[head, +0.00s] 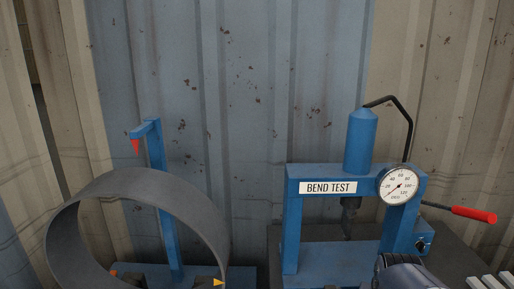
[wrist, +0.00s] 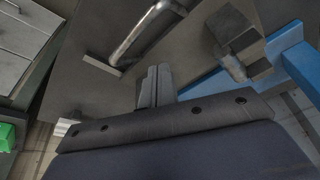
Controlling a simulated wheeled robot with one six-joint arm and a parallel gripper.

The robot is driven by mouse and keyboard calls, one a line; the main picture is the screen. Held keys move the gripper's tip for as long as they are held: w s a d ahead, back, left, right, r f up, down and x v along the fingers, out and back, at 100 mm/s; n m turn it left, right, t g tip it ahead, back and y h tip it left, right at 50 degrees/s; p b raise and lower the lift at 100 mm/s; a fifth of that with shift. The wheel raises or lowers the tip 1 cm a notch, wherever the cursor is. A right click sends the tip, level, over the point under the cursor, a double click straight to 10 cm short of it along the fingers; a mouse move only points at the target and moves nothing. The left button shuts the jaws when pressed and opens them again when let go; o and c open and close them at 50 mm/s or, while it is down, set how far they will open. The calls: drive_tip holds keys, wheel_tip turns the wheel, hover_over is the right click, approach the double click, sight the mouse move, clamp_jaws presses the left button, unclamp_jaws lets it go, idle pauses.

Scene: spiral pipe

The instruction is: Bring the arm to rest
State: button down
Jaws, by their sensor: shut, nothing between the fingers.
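My gripper (wrist: 153,84) shows in the middle of the wrist view. Its two grey fingers are together and empty, over a grey-brown surface (wrist: 95,35). In the head view the gripper itself cannot be made out. A rounded dark part at the bottom right edge there looks like part of my arm, in front of the press base.
In the head view, a blue BEND TEST press (head: 295,225) with a dial gauge (head: 398,186) and red-ended lever (head: 474,214) stands right. A large grey pipe ring (head: 135,185) stands left beside a blue post (head: 158,200). A bent metal bar (wrist: 140,38) lies near my fingers.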

drive_tip(key=f+b, duration=0.4)
drive_tip(key=shift+s+f+b, duration=0.35)
drive_tip(key=shift+f+b, duration=0.05)
drive_tip(key=shift+w+f, duration=0.15)
drive_tip(key=shift+f, duration=0.15)
drive_tip(key=w+p, duration=0.1)
drive_tip(key=w, duration=1.2)
drive_tip(key=w+p, duration=0.1)
drive_tip(key=w, duration=0.5)
drive_tip(key=shift+w+r+p, duration=0.2)
drive_tip(key=shift+r+p, duration=0.05)
drive_tip(key=shift+p, duration=0.05)
